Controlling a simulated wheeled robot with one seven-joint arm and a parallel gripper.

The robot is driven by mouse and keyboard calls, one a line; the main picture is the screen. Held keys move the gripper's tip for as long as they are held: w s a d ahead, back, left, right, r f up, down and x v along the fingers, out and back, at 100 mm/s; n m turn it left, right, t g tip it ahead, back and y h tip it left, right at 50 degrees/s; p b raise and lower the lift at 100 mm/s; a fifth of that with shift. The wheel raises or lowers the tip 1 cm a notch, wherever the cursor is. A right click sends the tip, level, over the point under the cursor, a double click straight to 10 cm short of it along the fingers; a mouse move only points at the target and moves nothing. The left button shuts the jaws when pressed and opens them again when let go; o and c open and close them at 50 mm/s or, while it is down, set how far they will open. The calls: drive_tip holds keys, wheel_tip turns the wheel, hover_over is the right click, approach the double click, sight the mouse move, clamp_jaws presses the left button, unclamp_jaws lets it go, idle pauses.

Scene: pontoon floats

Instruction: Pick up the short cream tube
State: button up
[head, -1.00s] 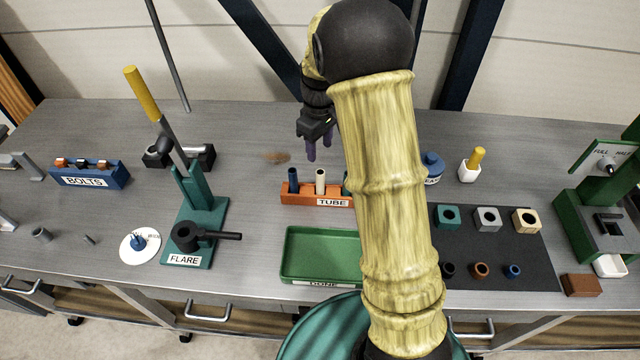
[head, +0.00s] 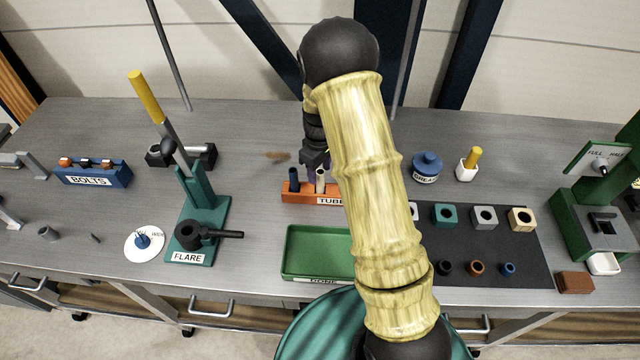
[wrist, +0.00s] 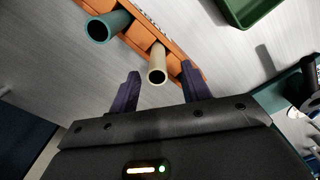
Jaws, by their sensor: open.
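The short cream tube (head: 320,180) stands upright in the orange rack labelled TUBE (head: 300,197). It also shows in the wrist view (wrist: 157,66), its open end toward the camera. My gripper (wrist: 160,88) is open, with its two purple fingers either side of the cream tube's line and the tube apart from both.
A green DONE tray (head: 318,279) lies in front of the rack. A teal FLARE tool (head: 200,220) with a yellow-ended lever stands left. A dark mat (head: 480,270) with several blocks and rings lies right. My arm hides the rack's right end.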

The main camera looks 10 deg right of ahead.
sight(320, 179)
drive_tip(key=shift+w+d+f+p, duration=0.1)
drive_tip(key=shift+f+p, duration=0.4)
drive_tip(key=shift+f, duration=0.7)
drive_tip(key=shift+w+d+f+p, duration=0.1)
drive_tip(key=shift+f+p, duration=0.4)
drive_tip(key=shift+f, duration=0.65)
drive_tip(key=shift+c, duration=0.2)
clamp_jaws()
